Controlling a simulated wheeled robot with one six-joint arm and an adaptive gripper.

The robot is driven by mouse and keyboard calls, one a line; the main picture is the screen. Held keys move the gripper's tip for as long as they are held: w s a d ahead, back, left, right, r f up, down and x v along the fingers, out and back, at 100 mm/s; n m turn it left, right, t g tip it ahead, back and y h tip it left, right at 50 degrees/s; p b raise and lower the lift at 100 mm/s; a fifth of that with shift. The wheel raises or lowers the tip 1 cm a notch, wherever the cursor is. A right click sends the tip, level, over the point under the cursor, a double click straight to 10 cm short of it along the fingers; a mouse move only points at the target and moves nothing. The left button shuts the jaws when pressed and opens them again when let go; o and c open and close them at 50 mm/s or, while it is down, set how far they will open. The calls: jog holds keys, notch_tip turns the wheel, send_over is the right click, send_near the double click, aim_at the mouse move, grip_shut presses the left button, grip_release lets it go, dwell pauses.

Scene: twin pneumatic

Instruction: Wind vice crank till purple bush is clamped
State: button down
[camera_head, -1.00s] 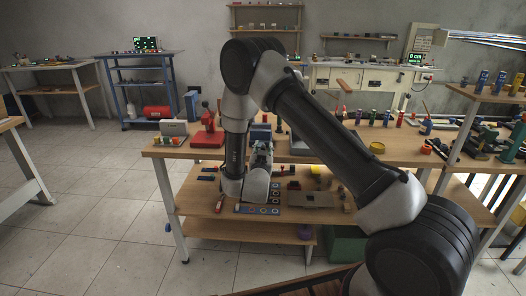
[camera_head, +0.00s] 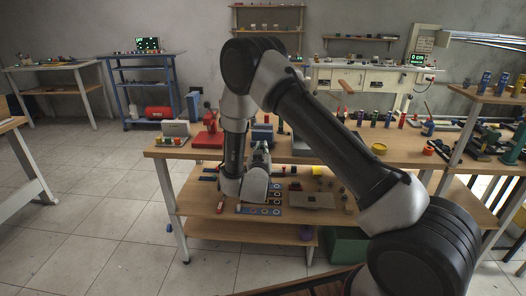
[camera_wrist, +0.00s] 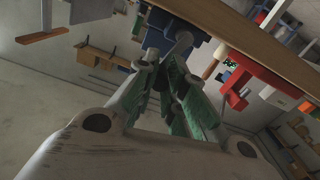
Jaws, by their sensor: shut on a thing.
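The blue vice (camera_head: 262,132) stands at the front edge of the wooden bench, partly hidden behind my arm. Its blue body also shows in the wrist view (camera_wrist: 160,36), beyond my fingertips. A grey rod-like part, which looks like the crank (camera_wrist: 180,44), runs from the vice down to my fingers. My gripper (camera_wrist: 162,68) has its green-lined fingers closed around this part, and the contact itself is mostly hidden. In the head view my gripper (camera_head: 262,153) is small, just in front of the vice. I cannot make out the purple bush in the vice jaws.
A red device (camera_head: 208,136) stands left of the vice, and it also shows in the wrist view (camera_wrist: 246,78). The bench edge (camera_wrist: 225,30) runs close by my fingers. The lower shelf (camera_head: 205,205) holds blue strips and a grey plate (camera_head: 312,200).

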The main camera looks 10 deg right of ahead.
jog(key=c, duration=1.4)
grip_release()
jog(key=shift+c, duration=0.2)
jog(key=shift+s, duration=0.1)
jog(key=v, duration=1.1)
jog(key=shift+s, duration=0.35)
jog(key=shift+a, duration=0.2)
